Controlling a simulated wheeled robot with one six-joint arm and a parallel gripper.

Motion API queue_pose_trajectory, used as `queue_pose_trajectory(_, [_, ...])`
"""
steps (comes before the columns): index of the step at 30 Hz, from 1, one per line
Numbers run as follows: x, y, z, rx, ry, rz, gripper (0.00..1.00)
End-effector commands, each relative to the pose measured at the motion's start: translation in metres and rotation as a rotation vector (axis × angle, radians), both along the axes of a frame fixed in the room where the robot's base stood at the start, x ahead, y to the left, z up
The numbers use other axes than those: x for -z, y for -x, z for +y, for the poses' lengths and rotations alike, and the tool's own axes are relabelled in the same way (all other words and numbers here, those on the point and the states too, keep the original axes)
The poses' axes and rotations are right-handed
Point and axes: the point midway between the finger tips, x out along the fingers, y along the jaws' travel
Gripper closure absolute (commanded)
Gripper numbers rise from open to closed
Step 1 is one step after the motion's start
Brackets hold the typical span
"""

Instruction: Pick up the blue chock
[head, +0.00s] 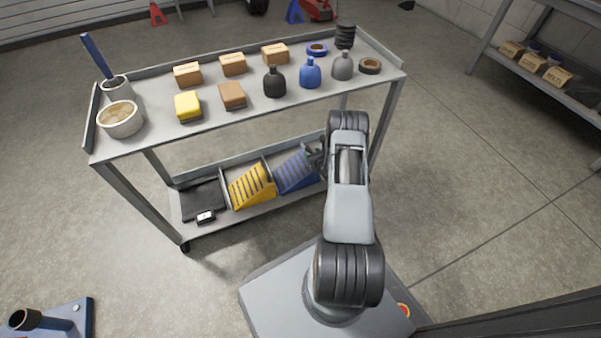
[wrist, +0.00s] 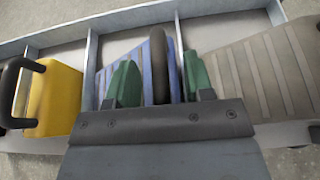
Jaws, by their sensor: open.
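The blue chock (head: 291,172), a ribbed wedge, sits on the lower shelf of the cart, partly hidden by my arm at its right. In the wrist view the blue chock (wrist: 147,74) lies in the middle compartment, with a black handle (wrist: 159,62) standing up from it. My gripper (wrist: 161,82) is open, its two green fingers apart over the blue chock. The handle shows between the fingers, nearer the right one. I cannot tell whether either finger touches it. In the head view my gripper (head: 316,158) is at the chock's upper right, mostly hidden.
A yellow chock (wrist: 54,100) with a black handle lies left of a divider (wrist: 91,70). A grey ribbed chock (wrist: 262,76) lies right of another divider (wrist: 179,38). The cart's upper shelf (head: 225,122), holding bottles, boxes and sponges, overhangs the lower shelf (head: 222,225).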

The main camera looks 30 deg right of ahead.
Motion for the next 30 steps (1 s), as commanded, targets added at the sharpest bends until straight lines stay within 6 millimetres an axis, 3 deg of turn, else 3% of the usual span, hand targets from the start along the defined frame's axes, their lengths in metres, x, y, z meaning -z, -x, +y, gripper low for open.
queue_pose_trajectory(2, [-0.0002,0.0002,0.0001,0.000,0.000,0.000,0.52])
queue_pose_trajectory(17, [-0.0002,0.0004,0.0003,-0.001,0.001,0.000,0.99])
queue_pose_trajectory(30, [-0.0001,0.0005,0.0004,-0.001,0.000,0.001,1.00])
